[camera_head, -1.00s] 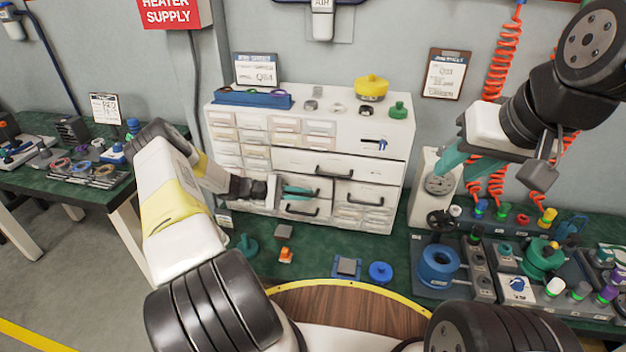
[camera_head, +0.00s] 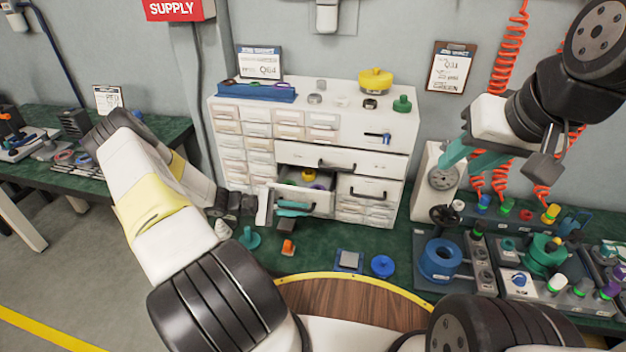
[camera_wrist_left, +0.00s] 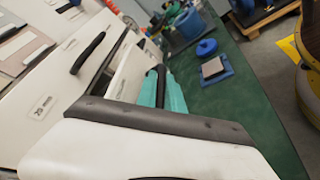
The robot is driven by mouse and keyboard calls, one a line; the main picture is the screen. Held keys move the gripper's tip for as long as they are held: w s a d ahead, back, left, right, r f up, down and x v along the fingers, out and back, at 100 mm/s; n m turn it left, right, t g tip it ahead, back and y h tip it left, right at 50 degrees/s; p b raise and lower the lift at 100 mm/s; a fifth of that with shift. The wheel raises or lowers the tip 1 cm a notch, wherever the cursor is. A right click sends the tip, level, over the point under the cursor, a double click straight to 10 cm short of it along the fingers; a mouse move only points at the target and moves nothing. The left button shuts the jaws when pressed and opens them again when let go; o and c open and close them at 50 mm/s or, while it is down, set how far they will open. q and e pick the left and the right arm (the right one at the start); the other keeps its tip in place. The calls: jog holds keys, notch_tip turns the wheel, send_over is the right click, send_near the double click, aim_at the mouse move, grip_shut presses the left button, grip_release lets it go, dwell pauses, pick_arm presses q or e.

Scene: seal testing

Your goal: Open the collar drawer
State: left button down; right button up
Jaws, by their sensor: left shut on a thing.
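The white cabinet (camera_head: 228,160) stands on the green bench against the wall. One of its drawers (camera_head: 318,199), below the wide drawer, is pulled out, with a yellow thing (camera_head: 309,175) and a purple thing inside. My left gripper (camera_head: 294,209) is at the front of this drawer, its teal fingers shut on the drawer's black handle (camera_wrist_left: 160,84). The left wrist view shows a teal finger beside that handle. The drawer's label is too small to read. My right gripper (camera_head: 472,158) is raised at the right, empty, its teal fingers apart.
A wide drawer (camera_head: 370,160) sits above the open one and looks slightly out. A teal part (camera_head: 249,238), an orange part (camera_head: 288,248), a grey-blue block (camera_head: 348,262) and a blue disc (camera_head: 383,266) lie on the bench in front. Fixtures crowd the right side.

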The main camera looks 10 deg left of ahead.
pick_arm(q)
jog(key=s, duration=0.7)
jog(key=shift+s, duration=0.3)
jog(key=shift+a, duration=0.15)
jog(key=c, duration=1.7)
grip_release()
jog(key=shift+c, duration=0.2)
jog(key=shift+a, duration=0.1)
jog(key=v, duration=0.7)
jog(key=shift+a, duration=0.3)
jog(key=shift+s+r, duration=0.1)
